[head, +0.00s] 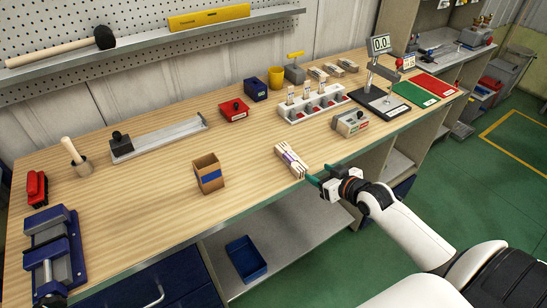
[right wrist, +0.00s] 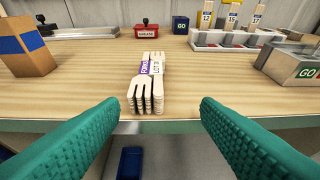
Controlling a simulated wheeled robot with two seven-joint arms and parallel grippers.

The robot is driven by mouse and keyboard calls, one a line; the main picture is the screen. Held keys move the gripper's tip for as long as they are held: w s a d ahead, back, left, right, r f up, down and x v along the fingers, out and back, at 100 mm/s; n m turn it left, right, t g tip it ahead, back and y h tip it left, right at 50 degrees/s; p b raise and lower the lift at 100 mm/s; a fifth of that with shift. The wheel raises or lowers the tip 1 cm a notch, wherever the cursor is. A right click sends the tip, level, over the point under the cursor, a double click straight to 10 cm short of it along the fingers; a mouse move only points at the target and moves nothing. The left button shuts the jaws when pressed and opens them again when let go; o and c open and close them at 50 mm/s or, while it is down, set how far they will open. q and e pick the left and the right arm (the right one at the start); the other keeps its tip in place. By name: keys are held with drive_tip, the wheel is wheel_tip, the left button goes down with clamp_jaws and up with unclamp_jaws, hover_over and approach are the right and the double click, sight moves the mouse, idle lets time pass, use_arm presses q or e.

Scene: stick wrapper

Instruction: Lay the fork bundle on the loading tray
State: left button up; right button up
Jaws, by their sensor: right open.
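The fork bundle (head: 291,160), pale wooden forks with a purple-and-white band, lies at the table's front edge. My right gripper (head: 318,180) is just in front of the table edge, near the bundle. In the right wrist view its green fingers (right wrist: 160,112) are wide apart, with nothing between them; the bundle is beyond their tips. A long grey metal tray (head: 170,135) with a black knobbed block at its left end lies empty at the back left; I take it as the loading tray.
A cardboard box (head: 208,174) stands left of the bundle, and a grey button box (head: 350,123) to its right. Bare tabletop lies between the bundle and the metal tray.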

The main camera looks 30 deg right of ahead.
wheel_tip(320, 180, up, 2)
drive_tip(key=a, duration=0.1)
drive_tip(key=p, duration=0.1)
approach(293, 157)
drive_tip(key=x, duration=0.3)
drive_tip(key=shift+w+d, duration=0.25)
drive_tip(key=shift+d, duration=0.15)
drive_tip(key=shift+w+a+f, duration=0.2)
drive_tip(key=shift+w, duration=0.2)
drive_tip(key=shift+w+a+f+p, duration=0.1)
drive_tip(key=shift+w+p, duration=0.2)
drive_tip(key=x, duration=0.4)
drive_tip(key=shift+w+a+f+p, duration=0.1)
drive_tip(key=shift+a+f+p, duration=0.1)
drive_tip(key=shift+p, duration=0.15)
use_arm(q)
drive_tip(key=r, duration=0.2)
drive_tip(key=shift+d+r, duration=0.35)
drive_tip(key=shift+d, duration=0.05)
use_arm(e)
drive_tip(key=c, duration=1)
